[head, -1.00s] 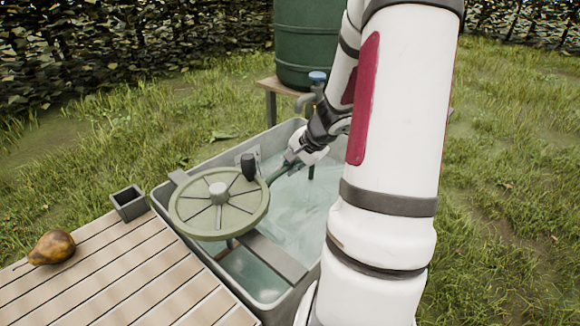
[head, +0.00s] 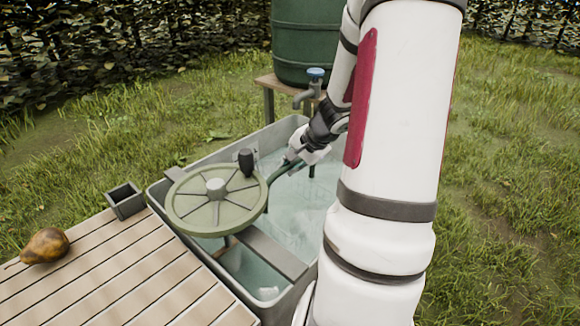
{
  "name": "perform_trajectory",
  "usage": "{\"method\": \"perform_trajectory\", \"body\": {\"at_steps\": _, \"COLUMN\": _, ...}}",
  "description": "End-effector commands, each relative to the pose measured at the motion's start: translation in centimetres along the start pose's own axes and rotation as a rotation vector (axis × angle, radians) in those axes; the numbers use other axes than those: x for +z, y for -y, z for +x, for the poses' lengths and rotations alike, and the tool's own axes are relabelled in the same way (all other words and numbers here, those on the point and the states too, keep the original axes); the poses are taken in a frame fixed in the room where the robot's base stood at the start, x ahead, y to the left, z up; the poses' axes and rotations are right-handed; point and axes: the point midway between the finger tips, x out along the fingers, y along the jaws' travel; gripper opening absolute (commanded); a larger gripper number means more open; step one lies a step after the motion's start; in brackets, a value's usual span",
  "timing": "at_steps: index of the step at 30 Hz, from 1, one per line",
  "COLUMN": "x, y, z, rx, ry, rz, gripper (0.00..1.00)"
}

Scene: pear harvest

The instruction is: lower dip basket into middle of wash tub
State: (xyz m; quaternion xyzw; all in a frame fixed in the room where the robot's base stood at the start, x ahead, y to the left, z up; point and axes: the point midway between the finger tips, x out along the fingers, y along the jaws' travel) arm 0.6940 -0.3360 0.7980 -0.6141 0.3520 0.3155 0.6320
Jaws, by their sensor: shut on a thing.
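The grey wash tub (head: 171,222) stands beside the slatted table and holds pale, clear water (head: 300,215). My gripper (head: 292,161) is over the far part of the tub, to the right of the round green spoked wheel. It is shut on a dark green bar (head: 284,171), which looks like the handle of the dip basket. The bar slants down to the left toward the wheel's rim. The basket's body cannot be made out. My arm hides the right side of the tub.
The green wheel (head: 190,212) with a black knob (head: 246,162) sits over the tub's left side, above a grey crossboard (head: 275,253). A tap (head: 306,97) and green barrel (head: 306,45) stand behind.

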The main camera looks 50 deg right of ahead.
Motion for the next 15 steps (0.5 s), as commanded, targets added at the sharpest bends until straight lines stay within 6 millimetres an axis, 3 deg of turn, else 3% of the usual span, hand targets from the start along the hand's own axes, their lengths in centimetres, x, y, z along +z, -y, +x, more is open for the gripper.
{"method": "perform_trajectory", "body": {"at_steps": 11, "x": 0.11, "y": -0.70, "z": 0.16, "rx": 0.009, "ry": 0.002, "rz": 0.003, "gripper": 0.00}}
{"method": "perform_trajectory", "body": {"at_steps": 12, "x": 0.11, "y": -0.71, "z": 0.16, "rx": 0.009, "ry": 0.002, "rz": 0.003, "gripper": 0.22}}
{"method": "perform_trajectory", "body": {"at_steps": 14, "x": 0.11, "y": -0.69, "z": 0.16, "rx": 0.008, "ry": 0.002, "rz": 0.003, "gripper": 0.36}}
{"method": "perform_trajectory", "body": {"at_steps": 15, "x": 0.10, "y": -0.66, "z": 0.15, "rx": 0.008, "ry": 0.002, "rz": 0.003, "gripper": 0.37}}
